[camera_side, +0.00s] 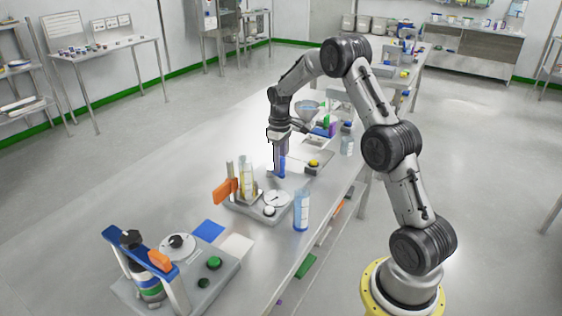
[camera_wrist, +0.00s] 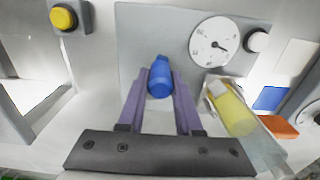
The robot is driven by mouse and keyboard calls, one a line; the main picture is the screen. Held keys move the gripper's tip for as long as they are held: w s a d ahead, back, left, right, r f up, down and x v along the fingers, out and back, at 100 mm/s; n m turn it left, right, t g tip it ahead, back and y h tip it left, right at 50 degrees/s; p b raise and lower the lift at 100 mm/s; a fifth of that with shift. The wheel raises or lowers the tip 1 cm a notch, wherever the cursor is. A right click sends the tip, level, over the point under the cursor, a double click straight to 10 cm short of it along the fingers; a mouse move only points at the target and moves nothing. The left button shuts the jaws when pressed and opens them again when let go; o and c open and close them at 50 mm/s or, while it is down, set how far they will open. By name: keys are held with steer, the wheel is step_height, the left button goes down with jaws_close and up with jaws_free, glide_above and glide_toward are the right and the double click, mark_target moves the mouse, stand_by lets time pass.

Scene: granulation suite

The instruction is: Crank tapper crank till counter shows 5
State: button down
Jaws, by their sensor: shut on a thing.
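The tapper is a grey base (camera_side: 241,208) carrying a glass cylinder with yellow contents (camera_side: 246,181), a round white dial (camera_side: 277,199) and a white button (camera_side: 269,211). In the wrist view the dial (camera_wrist: 214,41) has a dark pointer aimed toward the lower right; its numbers are too small to read surely. A blue upright handle, apparently the crank handle (camera_wrist: 159,80), stands over the grey plate left of the dial. My gripper (camera_wrist: 160,76) points down with its purple fingers on both sides of the handle, shut on it. The crank arm beneath is hidden.
A blue-labelled bottle (camera_side: 302,211) stands right of the tapper. A station with a blue frame (camera_side: 142,247) and green button is at the near left. A yellow button box (camera_wrist: 65,16) is close by. Blue (camera_side: 208,231) and white squares lie on the table.

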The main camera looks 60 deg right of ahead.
steer(key=shift+w, duration=0.1)
steer(key=shift+w+a, duration=0.3)
steer(key=shift+a, duration=0.2)
steer(key=shift+w+a, duration=0.25)
steer(key=shift+a, duration=0.25)
steer(key=shift+w+a, duration=0.1)
steer(key=shift+w, duration=0.05)
steer(key=c, duration=0.6)
jaws_free()
steer(key=shift+r, duration=3.5)
steer(key=shift+a, duration=0.1)
